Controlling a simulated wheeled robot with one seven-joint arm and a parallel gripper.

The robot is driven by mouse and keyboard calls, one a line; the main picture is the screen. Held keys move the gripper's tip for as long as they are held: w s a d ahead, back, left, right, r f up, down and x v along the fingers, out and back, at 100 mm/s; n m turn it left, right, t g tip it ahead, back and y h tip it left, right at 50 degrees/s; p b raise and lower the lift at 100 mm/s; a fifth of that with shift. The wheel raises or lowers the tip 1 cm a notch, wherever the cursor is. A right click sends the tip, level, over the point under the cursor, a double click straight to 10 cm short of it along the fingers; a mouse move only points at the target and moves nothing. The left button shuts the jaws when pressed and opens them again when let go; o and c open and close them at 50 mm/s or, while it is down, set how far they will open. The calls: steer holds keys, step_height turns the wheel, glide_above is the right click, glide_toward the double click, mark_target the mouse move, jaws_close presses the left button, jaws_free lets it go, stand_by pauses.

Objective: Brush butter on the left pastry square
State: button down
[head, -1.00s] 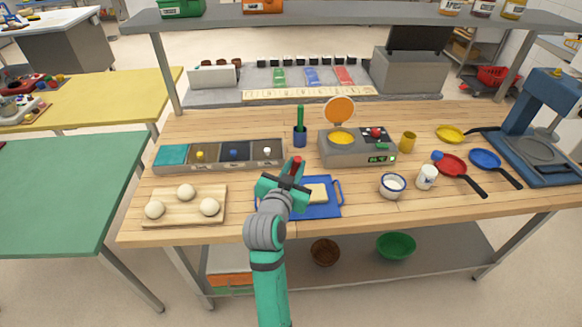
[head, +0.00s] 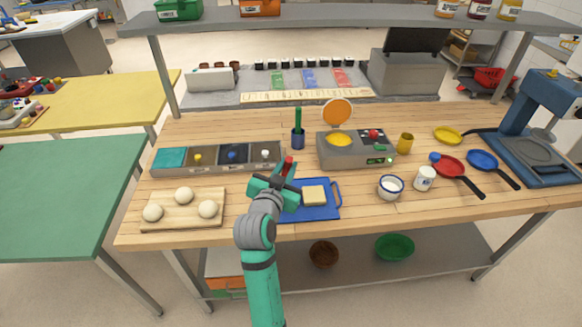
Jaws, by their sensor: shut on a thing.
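A blue tray (head: 327,211) lies near the front middle of the table. One pale yellow pastry square (head: 314,195) shows on it. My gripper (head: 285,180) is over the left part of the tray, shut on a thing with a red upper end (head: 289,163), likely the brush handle. The lower end of that thing is hidden behind my gripper. No second pastry square shows; the tray's left part is covered by my arm. I cannot tell whether the held thing touches anything below.
A white bowl with a blue rim (head: 390,187) and a white cup (head: 425,178) stand right of the tray. A waffle iron (head: 353,151) is behind it.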

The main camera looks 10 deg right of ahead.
steer(key=a, duration=0.4)
stand_by(0.5)
steer(key=shift+w+d, duration=0.2)
steer(key=shift+w, duration=0.35)
steer(key=shift+d, duration=0.1)
